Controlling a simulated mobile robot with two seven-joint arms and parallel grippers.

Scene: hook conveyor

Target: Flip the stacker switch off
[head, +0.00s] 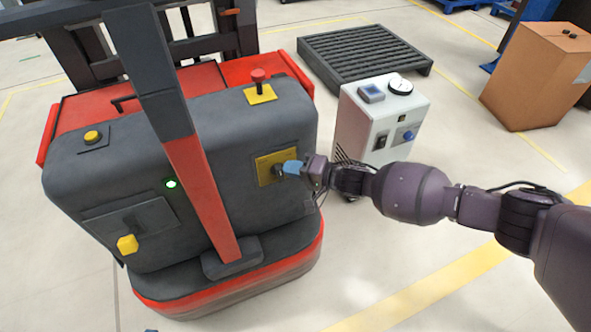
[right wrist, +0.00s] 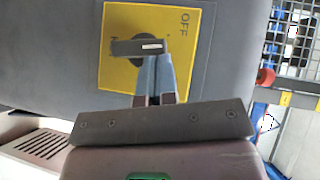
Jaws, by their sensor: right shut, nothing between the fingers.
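The stacker (head: 120,180) is a dark grey and red machine at the left of the head view. Its switch is a black rotary knob on a yellow plate (head: 268,168); in the right wrist view the plate (right wrist: 185,75) reads OFF near its right edge. The knob (right wrist: 125,48) has its bar lying crosswise in that view, with a pale mark toward its right end. My right gripper (head: 282,169) is shut and empty, its blue fingertips (right wrist: 157,66) at the knob bar; I cannot tell whether they touch it. My left gripper is not in view.
A red push button (head: 258,75) stands on top of the stacker. A red and grey post (head: 195,170) rises in front of it. A white charger box (head: 378,125) stands to the right, with a dark slatted pallet (head: 360,55) behind it. A cardboard box (head: 535,75) is at far right.

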